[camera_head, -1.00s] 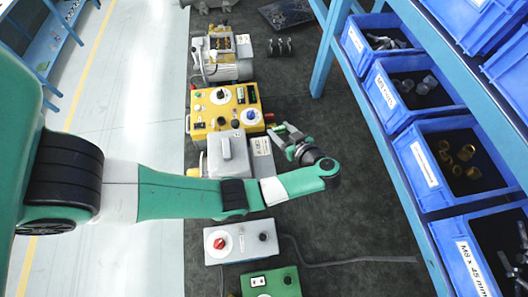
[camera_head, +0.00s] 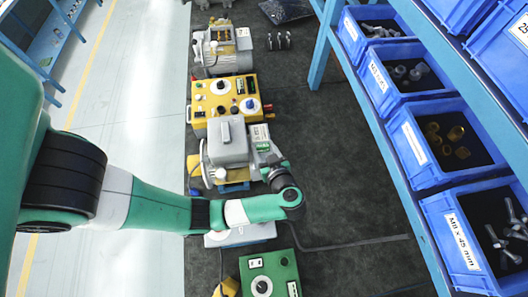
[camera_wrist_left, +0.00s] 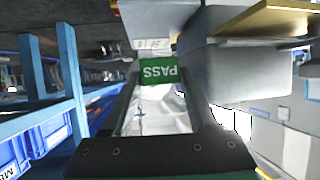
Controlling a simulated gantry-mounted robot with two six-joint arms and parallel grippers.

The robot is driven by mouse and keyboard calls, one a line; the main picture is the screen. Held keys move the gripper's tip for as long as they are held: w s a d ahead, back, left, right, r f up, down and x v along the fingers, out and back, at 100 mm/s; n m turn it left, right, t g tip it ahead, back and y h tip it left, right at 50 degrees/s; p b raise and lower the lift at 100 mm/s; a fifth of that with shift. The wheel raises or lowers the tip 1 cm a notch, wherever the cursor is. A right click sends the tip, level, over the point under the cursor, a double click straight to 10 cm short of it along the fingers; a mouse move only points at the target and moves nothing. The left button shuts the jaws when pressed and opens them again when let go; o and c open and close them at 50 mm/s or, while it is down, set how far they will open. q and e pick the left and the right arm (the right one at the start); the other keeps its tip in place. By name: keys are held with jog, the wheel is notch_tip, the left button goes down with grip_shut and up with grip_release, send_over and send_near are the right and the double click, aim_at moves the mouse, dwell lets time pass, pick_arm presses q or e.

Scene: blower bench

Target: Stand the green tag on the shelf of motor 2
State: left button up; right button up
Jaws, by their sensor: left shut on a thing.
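The green tag (camera_wrist_left: 158,71) is between the fingertips of my left gripper (camera_wrist_left: 160,80) in the left wrist view, with its white PASS lettering upside down. In the head view the green tag (camera_head: 263,147) is a small patch at the right side of a grey motor (camera_head: 228,145). My left gripper (camera_head: 265,153) is shut on it there, close beside the motor's terminal box. A pale labelled plate (camera_head: 259,132) is just beyond the tag. I cannot read a motor number or tell whether the tag touches a shelf. My right gripper is not in view.
A yellow control box (camera_head: 228,97) stands behind this motor, and another motor (camera_head: 222,52) farther back. A grey box (camera_head: 241,235) and a green box (camera_head: 270,275) lie nearer. A blue rack with bins (camera_head: 437,145) is at right. Dark mat between is mostly clear.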

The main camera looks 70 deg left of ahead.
aim_at(264, 159)
pick_arm(q)
notch_tip(264, 159, down, 4)
jog(key=shift+r+b, duration=0.1)
jog(key=shift+b, duration=0.7)
jog(key=shift+r, duration=0.1)
jog(key=o, duration=1)
jog(key=shift+o, duration=0.2)
jog(key=shift+d+r, duration=0.1)
jog(key=p+v, duration=0.8)
jog(key=v, duration=0.3)
jog(key=shift+d, duration=0.4)
